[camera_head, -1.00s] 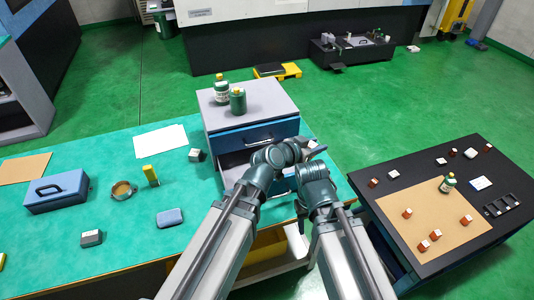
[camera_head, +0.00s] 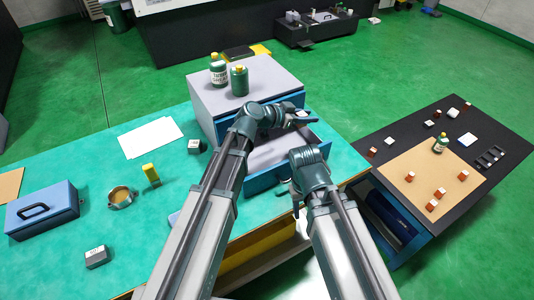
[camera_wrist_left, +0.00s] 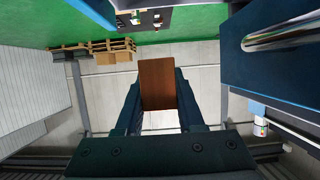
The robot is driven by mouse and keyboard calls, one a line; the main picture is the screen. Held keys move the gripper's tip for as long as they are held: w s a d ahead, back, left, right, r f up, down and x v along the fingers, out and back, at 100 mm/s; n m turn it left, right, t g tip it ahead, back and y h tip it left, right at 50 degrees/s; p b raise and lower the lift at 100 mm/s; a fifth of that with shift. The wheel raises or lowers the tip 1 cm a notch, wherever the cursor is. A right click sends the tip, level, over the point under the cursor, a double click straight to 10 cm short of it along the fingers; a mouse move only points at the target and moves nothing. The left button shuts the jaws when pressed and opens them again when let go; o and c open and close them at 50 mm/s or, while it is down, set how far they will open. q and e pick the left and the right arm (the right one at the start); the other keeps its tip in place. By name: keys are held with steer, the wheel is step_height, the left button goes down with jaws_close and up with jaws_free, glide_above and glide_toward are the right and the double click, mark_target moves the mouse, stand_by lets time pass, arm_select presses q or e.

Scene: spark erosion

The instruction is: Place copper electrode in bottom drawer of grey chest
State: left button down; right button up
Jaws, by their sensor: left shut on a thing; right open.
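The copper electrode (camera_wrist_left: 158,84) is a brown block between the fingers of my left gripper (camera_wrist_left: 157,105) in the left wrist view. In the head view my left gripper (camera_head: 301,115) is shut and held over the open drawer, close to the chest's front. The grey chest (camera_head: 245,92) has a pale top and blue drawer fronts. Its bottom drawer (camera_head: 268,151) is pulled out and its grey floor shows, partly behind my arms. My right gripper (camera_head: 296,196) is open beside the drawer's front, lower in view, mostly hidden by its own wrist.
The green table (camera_head: 110,180) holds a blue toolbox (camera_head: 42,209), a round tin (camera_head: 121,197), a yellow item (camera_head: 151,174) and white paper (camera_head: 150,138). A dark table (camera_head: 375,125) with small blocks stands at right.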

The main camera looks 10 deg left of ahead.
arm_select(q)
steer(key=b, duration=1)
glide_toward(313, 139)
steer(key=x, duration=0.2)
steer(key=r+x, duration=0.1)
steer(key=x, duration=0.1)
steer(key=shift+w+d+f, duration=0.15)
steer(key=shift+w+d, duration=0.1)
steer(key=shift+d, duration=0.15)
steer(key=shift+f+b, duration=0.45)
steer(key=shift+f, duration=0.1)
steer(key=shift+f, duration=0.1)
steer(key=c, duration=0.5)
jaws_free()
